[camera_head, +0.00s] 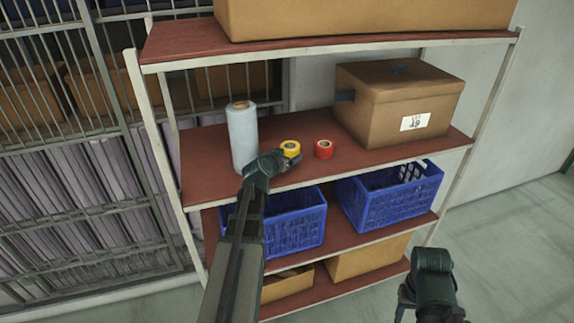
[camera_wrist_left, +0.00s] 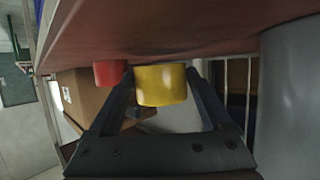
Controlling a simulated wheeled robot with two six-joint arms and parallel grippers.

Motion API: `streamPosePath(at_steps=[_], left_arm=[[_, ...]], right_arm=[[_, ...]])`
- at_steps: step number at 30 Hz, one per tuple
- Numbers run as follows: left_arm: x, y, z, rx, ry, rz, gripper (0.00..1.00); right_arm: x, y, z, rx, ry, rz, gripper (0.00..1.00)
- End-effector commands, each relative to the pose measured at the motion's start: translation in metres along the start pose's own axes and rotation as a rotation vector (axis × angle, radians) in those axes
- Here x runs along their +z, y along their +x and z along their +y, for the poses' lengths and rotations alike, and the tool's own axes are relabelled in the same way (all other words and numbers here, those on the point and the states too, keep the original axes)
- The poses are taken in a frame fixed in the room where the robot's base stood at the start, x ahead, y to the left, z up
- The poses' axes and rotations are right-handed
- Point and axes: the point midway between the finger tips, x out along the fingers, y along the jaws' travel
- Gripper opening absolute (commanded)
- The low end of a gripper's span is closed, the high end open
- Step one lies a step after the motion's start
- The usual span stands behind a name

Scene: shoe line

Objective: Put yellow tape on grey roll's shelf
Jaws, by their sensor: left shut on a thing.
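The yellow tape (camera_head: 290,148) is on or just above the middle red-brown shelf (camera_head: 205,160), between the grey roll and the red tape. My left gripper (camera_head: 284,158) is shut on it. In the left wrist view, which looks upside down, the yellow tape (camera_wrist_left: 161,85) sits between the two fingers, close against the shelf surface. The grey roll (camera_head: 242,135) stands upright on the same shelf, left of the tape; it also shows in the wrist view (camera_wrist_left: 292,95). My right gripper (camera_head: 410,300) is low at the right, in front of the rack; its jaw opening is unclear.
The red tape (camera_head: 324,149) lies just right of the yellow tape. A lidded cardboard box (camera_head: 395,105) fills the shelf's right part. Blue crates (camera_head: 297,226) (camera_head: 390,197) stand one shelf below. The upper shelf (camera_head: 190,42) overhangs, holding a large box.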

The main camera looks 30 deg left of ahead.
Motion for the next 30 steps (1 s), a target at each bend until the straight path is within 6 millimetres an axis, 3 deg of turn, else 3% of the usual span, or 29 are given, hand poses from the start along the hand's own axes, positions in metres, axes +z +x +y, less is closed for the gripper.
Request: streamPosePath(at_steps=[1, 3, 15, 16, 18, 30], left_arm=[[0.0119, 0.0049, -0.0001, 0.000, 0.000, 0.000, 0.25], [0.0156, 0.0065, -0.0001, 0.000, 0.000, 0.000, 0.25], [0.0174, 0.0072, 0.0000, 0.000, 0.000, 0.000, 0.25], [0.0172, 0.0071, 0.0000, 0.000, 0.000, 0.000, 0.85], [0.0161, 0.0066, 0.0000, 0.000, 0.000, 0.000, 0.97], [0.0120, 0.0050, -0.0001, 0.000, 0.000, 0.000, 1.00]], right_arm=[[-0.0008, 0.0128, -0.0012, 0.000, -0.002, 0.000, 0.50], [-0.0010, 0.0169, -0.0016, 0.001, -0.003, 0.000, 0.50], [-0.0011, 0.0188, -0.0017, 0.001, -0.004, 0.000, 0.50], [-0.0011, 0.0185, -0.0017, 0.001, -0.005, 0.000, 0.50], [-0.0010, 0.0173, -0.0016, 0.001, -0.004, 0.000, 0.50], [-0.0008, 0.0129, -0.0012, 0.001, -0.004, 0.000, 0.50]])
